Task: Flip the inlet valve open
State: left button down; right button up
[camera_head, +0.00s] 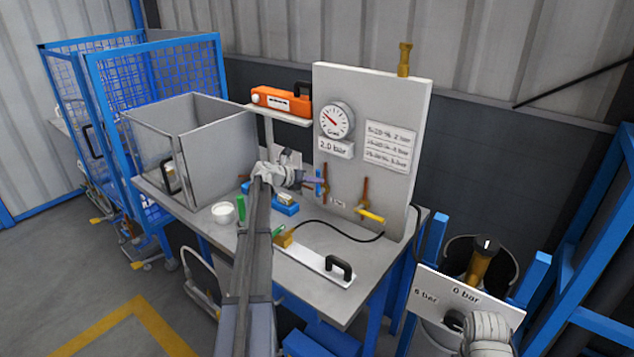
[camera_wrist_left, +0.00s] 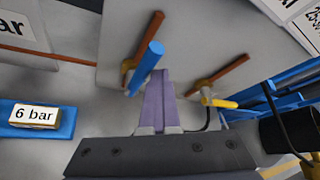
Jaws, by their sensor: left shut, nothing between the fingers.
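On the grey panel (camera_head: 348,100) are two valves on copper pipes, one with a blue lever (camera_head: 319,186) and one with a yellow lever (camera_head: 371,216). No readable label shows which is the inlet. The blue lever stands out from its pipe in the left wrist view (camera_wrist_left: 146,68); the yellow one (camera_wrist_left: 218,103) lies to its right. My left gripper (camera_head: 318,182) is shut and empty, its purple fingers (camera_wrist_left: 155,74) close beside the blue lever. I cannot tell whether they touch it. My right wrist (camera_head: 487,332) shows at the lower right; its fingers are hidden.
A gauge (camera_head: 336,120) above a "2.0 bar" plate (camera_head: 335,148) is on the panel. A grey open box (camera_head: 155,140), a white cup (camera_head: 223,212) and a black-handled plate (camera_head: 315,262) are on the table (camera_head: 345,310). A black hose (camera_head: 340,231) curves across it. A 0/6 bar sign (camera_head: 440,292) stands right.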

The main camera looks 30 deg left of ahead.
pick_arm(q)
jog(key=s+a, duration=0.1)
jog(key=s, duration=0.8)
jog(key=shift+s+a, duration=0.15)
jog(key=shift+a, duration=0.25)
jog(key=s+d+f+m+g, duration=0.2)
jog(key=d+m, duration=0.4)
jog(key=d, duration=0.3)
jog(key=s+d+f+m+g, duration=0.2)
jog(key=s+d+f+m, duration=0.1)
jog(key=d+m, duration=0.4)
jog(key=s+d+f+m+g, duration=0.2)
jog(key=d+m, duration=0.4)
jog(key=d, duration=0.7)
jog(key=shift+s+f+m+g, duration=0.25)
jog(key=shift+f+g, duration=0.25)
jog(key=shift+f, duration=0.35)
jog(key=s+d+f+m+g+y, duration=0.1)
jog(key=s+d+m+g+y, duration=0.1)
jog(key=s+d+m, duration=0.8)
jog(key=s+d+f+m+g+y, duration=0.2)
jog(key=s+d+m+g+y, duration=0.1)
jog(key=s+d+m, duration=0.8)
jog(key=shift+d+f+m+y, duration=0.25)
jog(key=shift+d+m+y, duration=0.35)
jog(key=shift+d+m, duration=0.4)
